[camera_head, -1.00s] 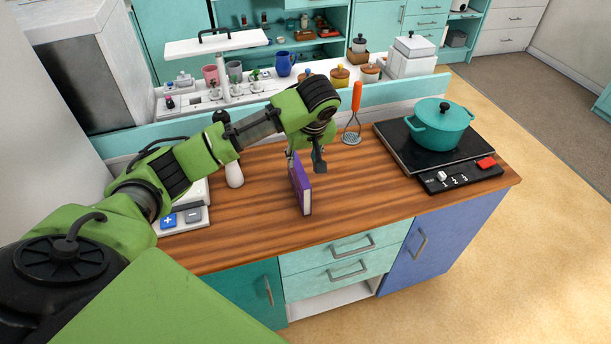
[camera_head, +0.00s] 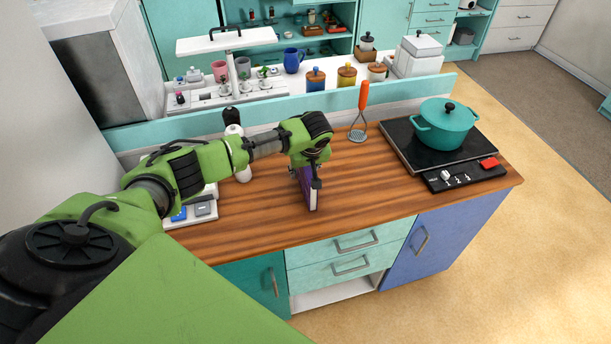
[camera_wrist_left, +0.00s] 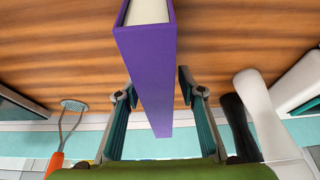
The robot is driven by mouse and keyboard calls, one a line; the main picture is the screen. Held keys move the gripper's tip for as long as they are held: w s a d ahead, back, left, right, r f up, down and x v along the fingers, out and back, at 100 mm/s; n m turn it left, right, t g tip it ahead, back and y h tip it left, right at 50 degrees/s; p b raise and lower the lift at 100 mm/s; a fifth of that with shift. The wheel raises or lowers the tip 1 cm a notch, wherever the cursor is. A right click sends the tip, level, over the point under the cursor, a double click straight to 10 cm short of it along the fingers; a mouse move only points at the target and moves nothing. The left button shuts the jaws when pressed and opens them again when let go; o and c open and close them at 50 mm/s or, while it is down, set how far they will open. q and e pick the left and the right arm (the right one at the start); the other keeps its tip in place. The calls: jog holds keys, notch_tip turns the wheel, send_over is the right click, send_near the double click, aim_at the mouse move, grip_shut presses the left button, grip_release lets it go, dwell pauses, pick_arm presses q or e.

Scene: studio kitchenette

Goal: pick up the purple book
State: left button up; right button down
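The purple book (camera_head: 309,194) stands upright on the wooden counter, near its front edge in the head view. My left gripper (camera_head: 315,176) is over the book's upper part and hides some of it. In the left wrist view the book (camera_wrist_left: 150,65) comes down between the two fingers of my left gripper (camera_wrist_left: 157,92). The fingers are apart, one on each side of the book, with a small gap visible at the right finger. The left finger is very close to the cover; contact cannot be told. My right gripper is in neither view.
An orange-handled masher (camera_head: 361,112) stands behind the book. A teal pot (camera_head: 444,126) sits on the black cooktop (camera_head: 399,143) to the right. A white bottle (camera_head: 243,172) and a scale (camera_head: 204,209) are to the left. The counter front is clear.

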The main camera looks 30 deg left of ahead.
pick_arm(q)
jog(key=shift+f, duration=0.2)
dwell(0.6)
grip_shut()
